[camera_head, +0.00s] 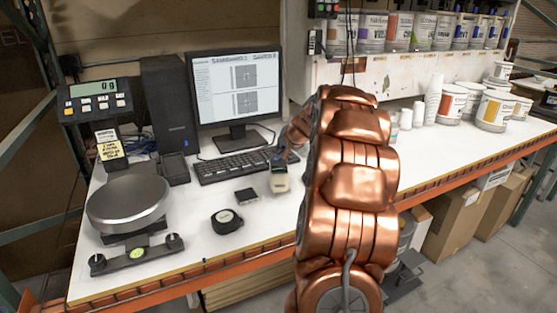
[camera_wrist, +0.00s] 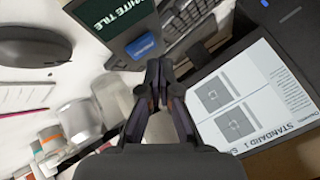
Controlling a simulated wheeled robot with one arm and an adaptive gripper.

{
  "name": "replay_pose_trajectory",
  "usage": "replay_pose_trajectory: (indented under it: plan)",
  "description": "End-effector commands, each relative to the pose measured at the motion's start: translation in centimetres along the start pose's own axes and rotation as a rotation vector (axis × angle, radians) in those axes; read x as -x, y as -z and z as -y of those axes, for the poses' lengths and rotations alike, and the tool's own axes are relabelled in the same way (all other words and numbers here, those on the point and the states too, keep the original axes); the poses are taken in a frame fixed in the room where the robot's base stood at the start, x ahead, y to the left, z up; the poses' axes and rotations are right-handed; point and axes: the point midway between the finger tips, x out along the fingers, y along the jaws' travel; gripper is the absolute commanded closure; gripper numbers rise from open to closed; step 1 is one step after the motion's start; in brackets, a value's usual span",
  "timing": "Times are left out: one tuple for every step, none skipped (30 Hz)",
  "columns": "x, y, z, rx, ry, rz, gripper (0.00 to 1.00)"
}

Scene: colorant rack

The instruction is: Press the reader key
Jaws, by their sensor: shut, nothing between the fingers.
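The reader (camera_head: 280,181) is a pale handheld unit on the white bench, in front of the keyboard. In the wrist view the reader's dark green screen (camera_wrist: 110,25) shows "WHITE TILE", and its blue key (camera_wrist: 140,46) sits at the screen's lower edge. My gripper (camera_wrist: 158,68) is shut and empty, with its fingertips just below and right of the blue key in the picture. I cannot tell whether they touch the reader. In the head view my copper arm hides most of the gripper.
The keyboard (camera_head: 232,166) and monitor (camera_head: 235,88) stand behind the reader. A scale (camera_head: 130,202) stands farther left. White cups (camera_head: 433,98) and paint cans (camera_head: 495,110) are at right.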

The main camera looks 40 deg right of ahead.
Motion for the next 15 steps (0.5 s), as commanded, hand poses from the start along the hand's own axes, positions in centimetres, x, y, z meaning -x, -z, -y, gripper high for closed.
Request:
replay_pose_trajectory:
  plan:
    - [0.0,0.0,0.0,0.0,0.0,0.0,1.0]
    - [-0.02,-0.01,-0.01,0.0,0.0,0.0,1.0]
    - [-0.05,-0.04,-0.03,0.0,0.0,0.0,1.0]
    - [-0.1,-0.08,-0.06,0.0,0.0,0.0,1.0]
    - [-0.16,-0.12,-0.1,0.0,0.0,0.0,1.0]
    - [-0.25,-0.19,-0.16,0.0,0.001,0.0,1.0]
    - [-0.33,-0.25,-0.21,0.0,0.001,0.0,1.0]
    - [-0.41,-0.31,-0.25,0.0,0.001,0.0,1.0]
    - [-0.51,-0.38,-0.31,-0.001,0.001,0.0,1.0]
    - [-0.57,-0.43,-0.35,0.0,0.001,0.0,1.0]
    - [-0.62,-0.47,-0.38,0.0,0.001,0.0,1.0]
    - [-0.64,-0.49,-0.41,0.0,0.001,0.0,1.0]
    - [-0.64,-0.49,-0.41,0.0,0.001,0.0,1.0]
    - [-0.63,-0.47,-0.41,0.0,0.0,0.0,1.0]
    - [-0.61,-0.46,-0.41,0.0,0.0,0.0,1.0]
